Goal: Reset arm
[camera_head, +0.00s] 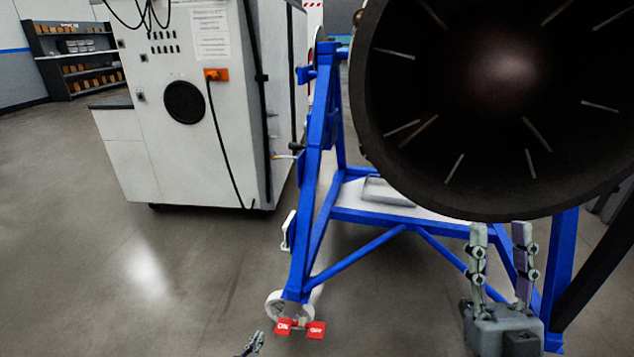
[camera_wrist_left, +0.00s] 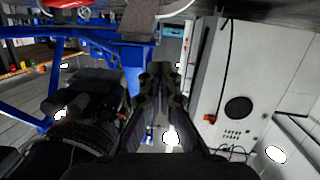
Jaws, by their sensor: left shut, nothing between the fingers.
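My left gripper (camera_head: 252,343) shows only as a small tip at the bottom edge of the head view, left of the red pedals. In the left wrist view its two dark fingers (camera_wrist_left: 163,70) are closed together with nothing between them. My right gripper (camera_head: 500,230) stands upright at the lower right of the head view. Its two fingers are apart and nothing is seen between them. It appears in front of the blue stand, below the dark turbine opening.
The blue turbine stand (camera_head: 316,160) carries a large dark turbine cone (camera_head: 450,150). Red ON and OFF pedals (camera_head: 285,327) sit by its caster at the foot. A white cabinet (camera_head: 180,150) with an orange plug stands behind left. Shelves (camera_head: 75,60) stand far left. Floor at left is clear.

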